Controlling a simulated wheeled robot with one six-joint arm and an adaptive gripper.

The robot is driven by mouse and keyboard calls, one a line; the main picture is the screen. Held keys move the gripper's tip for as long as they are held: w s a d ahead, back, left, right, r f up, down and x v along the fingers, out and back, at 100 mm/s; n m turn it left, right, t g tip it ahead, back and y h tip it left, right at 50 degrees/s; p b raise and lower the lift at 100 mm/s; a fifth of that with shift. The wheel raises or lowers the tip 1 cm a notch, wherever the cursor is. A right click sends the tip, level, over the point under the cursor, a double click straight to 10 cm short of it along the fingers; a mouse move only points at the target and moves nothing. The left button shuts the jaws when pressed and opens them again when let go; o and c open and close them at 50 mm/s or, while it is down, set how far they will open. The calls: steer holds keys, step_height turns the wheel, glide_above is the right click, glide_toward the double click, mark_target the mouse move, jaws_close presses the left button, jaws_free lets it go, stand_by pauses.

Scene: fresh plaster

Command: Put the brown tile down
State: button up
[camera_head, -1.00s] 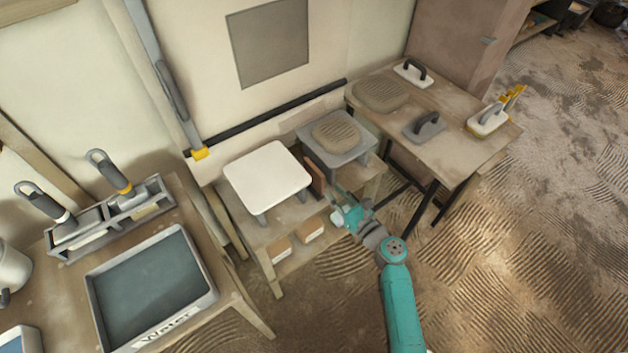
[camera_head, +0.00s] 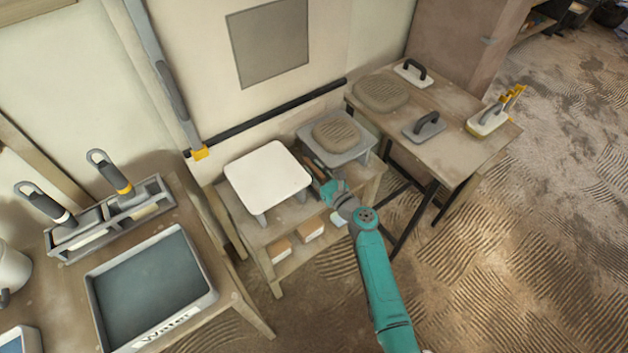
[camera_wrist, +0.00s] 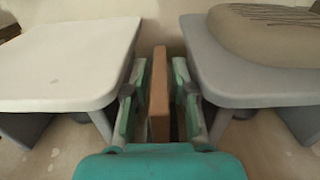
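The brown tile (camera_wrist: 159,95) stands upright, edge towards me, in the gap between a white-topped stand and a grey stand. In the head view it shows only in part (camera_head: 314,172), behind my gripper. My gripper (camera_wrist: 161,90) reaches into the gap with one finger on each side of the tile. Narrow gaps seem to show between the fingers and the tile's faces, so the gripper looks open around it. From above, my gripper (camera_head: 329,188) is at the front of the gap. The tile's lower edge is hidden by my gripper.
The white-topped stand (camera_head: 267,175) is close on the left. The grey stand (camera_head: 309,134), carrying a beige ribbed slab (camera_head: 337,132), is close on the right. A water tray (camera_head: 207,298) is further left.

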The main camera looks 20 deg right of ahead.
steer(key=shift+w, duration=0.1)
steer(key=shift+c, duration=0.2)
jaws_close()
steer(key=shift+r, duration=0.15)
step_height(320, 180, up, 18)
stand_by(0.7)
